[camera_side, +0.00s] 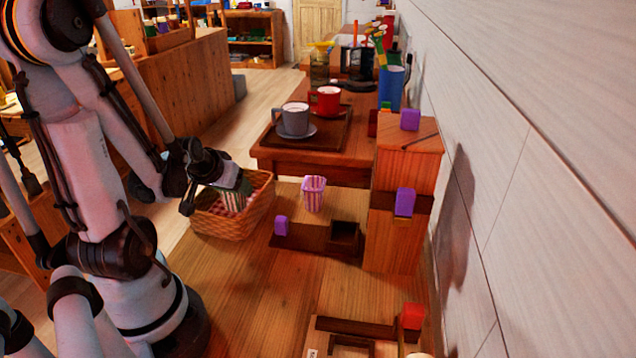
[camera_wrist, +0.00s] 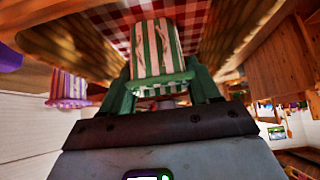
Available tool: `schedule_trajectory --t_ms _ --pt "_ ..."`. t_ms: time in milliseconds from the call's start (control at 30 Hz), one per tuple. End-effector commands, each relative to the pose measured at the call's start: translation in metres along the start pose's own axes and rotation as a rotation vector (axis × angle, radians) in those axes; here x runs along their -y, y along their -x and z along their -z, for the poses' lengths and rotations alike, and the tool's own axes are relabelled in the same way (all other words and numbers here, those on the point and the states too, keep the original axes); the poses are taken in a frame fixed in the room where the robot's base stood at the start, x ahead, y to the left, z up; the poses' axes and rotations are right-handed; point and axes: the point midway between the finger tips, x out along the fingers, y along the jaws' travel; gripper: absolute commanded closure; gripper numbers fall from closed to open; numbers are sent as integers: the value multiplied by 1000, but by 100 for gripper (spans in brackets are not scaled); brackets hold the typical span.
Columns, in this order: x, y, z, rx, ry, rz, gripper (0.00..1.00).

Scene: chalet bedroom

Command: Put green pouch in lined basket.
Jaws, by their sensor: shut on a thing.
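The green pouch (camera_wrist: 157,50), with green and white stripes, is held between the fingers of my gripper (camera_wrist: 160,85) in the wrist view. In the side view my gripper (camera_side: 215,190) is over the lined basket (camera_side: 235,222), and the green pouch (camera_side: 234,200) hangs down within the basket's rim. The basket is wicker with a red and white checked lining (camera_wrist: 110,22). Whether the pouch touches the basket's bottom I cannot tell.
A purple striped pouch (camera_side: 313,194) stands just right of the basket. Behind, a tray (camera_side: 330,140) holds a grey cup (camera_side: 294,119) and a red cup (camera_side: 325,100).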

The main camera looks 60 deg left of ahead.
Motion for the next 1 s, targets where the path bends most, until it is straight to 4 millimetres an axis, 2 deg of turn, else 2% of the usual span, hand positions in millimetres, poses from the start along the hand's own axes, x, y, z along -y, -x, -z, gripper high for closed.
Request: schedule_trajectory --t_ms 267,300,433,767,1000 --pt "0 -2 -1 0 0 0 72" --pt "0 -2 -1 0 0 0 34" --pt "0 -2 -1 0 0 0 14" --pt "0 -2 -1 0 0 0 13" --pt "0 7 0 0 0 1 13"
